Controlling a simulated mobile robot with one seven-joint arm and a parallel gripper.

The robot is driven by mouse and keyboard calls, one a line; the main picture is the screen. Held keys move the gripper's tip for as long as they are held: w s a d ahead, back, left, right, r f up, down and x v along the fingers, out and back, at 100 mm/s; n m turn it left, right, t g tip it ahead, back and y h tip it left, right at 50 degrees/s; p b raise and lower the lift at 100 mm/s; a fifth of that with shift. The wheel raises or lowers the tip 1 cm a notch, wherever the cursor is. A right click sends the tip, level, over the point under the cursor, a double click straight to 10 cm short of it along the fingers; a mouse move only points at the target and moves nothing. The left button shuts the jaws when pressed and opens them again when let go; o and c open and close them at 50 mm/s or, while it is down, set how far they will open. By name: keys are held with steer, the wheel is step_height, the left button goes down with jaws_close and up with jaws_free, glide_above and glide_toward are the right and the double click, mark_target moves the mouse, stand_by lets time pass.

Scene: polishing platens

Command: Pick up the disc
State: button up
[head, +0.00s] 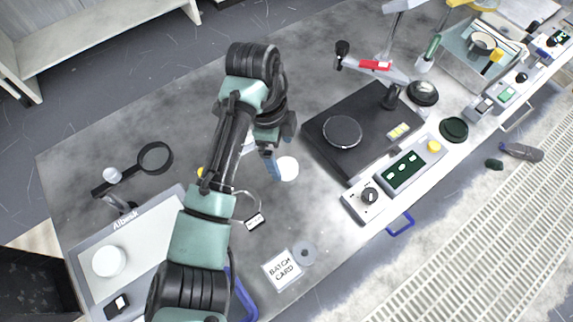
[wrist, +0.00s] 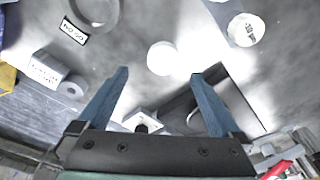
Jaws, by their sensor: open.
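A flat white disc (head: 288,169) lies on the grey table, just left of the black polishing base. In the wrist view the disc (wrist: 162,58) shows beyond the fingertips, roughly centred between them. My gripper (head: 271,166) hangs down beside the disc in the head view, its blue fingers overlapping the disc's left edge. In the wrist view my gripper (wrist: 160,76) is open, with nothing between its fingers. The gap between fingertips and disc is hard to judge.
The black base with a round platen (head: 342,132) stands right of the disc. A ring gauge with a tag (head: 254,221), a batch card (head: 282,269) and a grey ring (head: 304,252) lie nearer the front. A labelled pale round item (wrist: 246,30) lies nearby.

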mark_target(287, 167)
steer(key=shift+w+d+f, duration=0.1)
steer(key=shift+d+f, duration=0.15)
steer(key=shift+f, duration=1.2)
steer(key=shift+w+d+f, duration=0.1)
steer(key=shift+d+f, duration=0.1)
steer(key=shift+f, duration=1.25)
steer(key=shift+r, duration=0.1)
steer(key=c, duration=1.5)
